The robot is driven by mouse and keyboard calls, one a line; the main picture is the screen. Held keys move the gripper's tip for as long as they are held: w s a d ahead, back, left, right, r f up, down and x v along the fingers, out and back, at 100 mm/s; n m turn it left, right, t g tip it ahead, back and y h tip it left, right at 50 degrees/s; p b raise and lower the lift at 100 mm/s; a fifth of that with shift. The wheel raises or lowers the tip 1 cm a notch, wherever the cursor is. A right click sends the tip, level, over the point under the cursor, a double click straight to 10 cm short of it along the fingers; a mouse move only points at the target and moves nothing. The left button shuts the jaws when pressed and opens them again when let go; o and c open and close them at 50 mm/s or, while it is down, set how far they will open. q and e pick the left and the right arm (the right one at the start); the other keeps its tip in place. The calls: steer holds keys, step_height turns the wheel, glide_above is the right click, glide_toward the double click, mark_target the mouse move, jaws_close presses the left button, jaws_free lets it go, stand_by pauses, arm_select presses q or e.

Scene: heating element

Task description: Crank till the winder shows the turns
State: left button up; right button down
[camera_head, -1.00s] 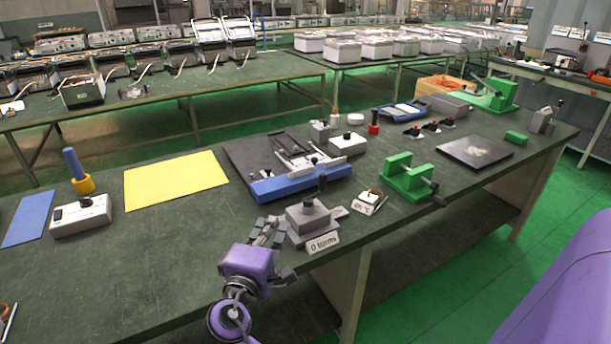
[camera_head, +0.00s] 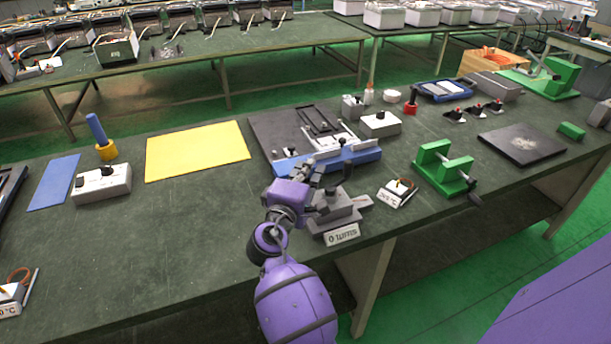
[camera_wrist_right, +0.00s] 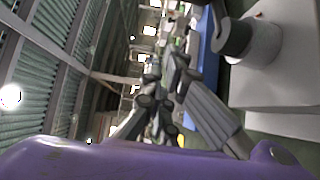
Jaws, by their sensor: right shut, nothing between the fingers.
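The winder (camera_head: 334,212) is a grey block at the bench's front edge. Its label (camera_head: 342,235) appears to read "0 turns". My right gripper (camera_head: 326,174) is at the winder's upper left side, close to its top. Its fingers are shut and hold nothing. The hand partly hides the winder's top and the crank handle, and whether it touches them is unclear. In the right wrist view the fingers (camera_wrist_right: 165,95) are beside a pale grey block with a round hub (camera_wrist_right: 258,42) and a dark part on it, apparently the winder. My left gripper is not in view.
A blue-edged fixture (camera_head: 330,163) lies just behind the winder. A small temperature-label box (camera_head: 397,193) and a green cranked stand (camera_head: 442,168) stand to its right. A yellow sheet (camera_head: 197,150) and a white switch box (camera_head: 102,184) lie left.

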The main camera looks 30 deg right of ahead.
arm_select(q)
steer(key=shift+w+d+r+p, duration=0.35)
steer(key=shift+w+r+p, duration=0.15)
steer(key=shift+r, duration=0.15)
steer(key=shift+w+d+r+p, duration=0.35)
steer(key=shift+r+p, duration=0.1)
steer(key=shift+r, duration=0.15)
arm_select(e)
steer(key=d, duration=0.2)
steer(key=s+d, duration=0.1)
steer(key=d, duration=0.1)
steer(key=shift+d, duration=0.2)
steer(key=shift+s+d+f+m+g+h+b, duration=0.3)
steer(key=shift+s+m+g+h+b, duration=0.2)
steer(key=shift+g+b, duration=0.15)
steer(key=shift+r, duration=0.25)
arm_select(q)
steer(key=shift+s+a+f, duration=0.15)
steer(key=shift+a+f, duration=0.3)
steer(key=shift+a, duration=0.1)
arm_select(e)
steer(key=shift+d, duration=0.15)
